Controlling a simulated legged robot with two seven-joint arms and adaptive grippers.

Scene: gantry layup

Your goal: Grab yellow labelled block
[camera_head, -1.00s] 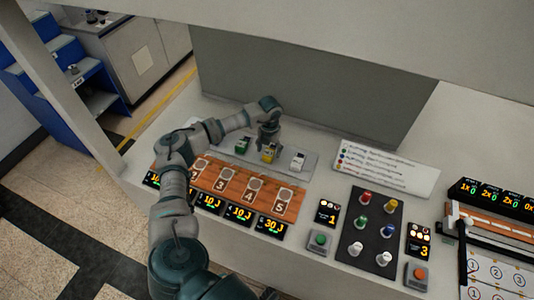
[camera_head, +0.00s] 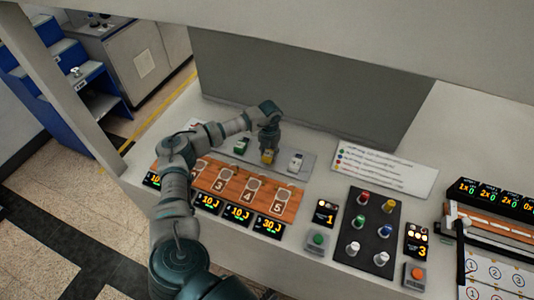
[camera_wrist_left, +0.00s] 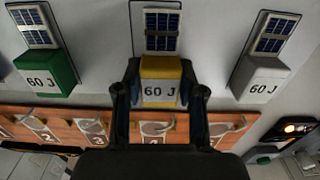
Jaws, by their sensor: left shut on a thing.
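The yellow block (camera_head: 267,157) is on the grey plate behind the wooden board. In the left wrist view the yellow block (camera_wrist_left: 160,82) has a white "60 J" label and a small solar panel behind it. My left gripper (camera_head: 268,148) comes down over it from above. In the left wrist view the fingers of my left gripper (camera_wrist_left: 160,92) are at both sides of the block, shut on it. My right gripper is not in view.
A green block (camera_head: 241,146) stands left of the yellow one and a white block (camera_head: 296,162) right of it. The wooden board (camera_head: 228,184) with numbered slots is in front. Coloured knobs sit on a dark panel (camera_head: 371,236) at right.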

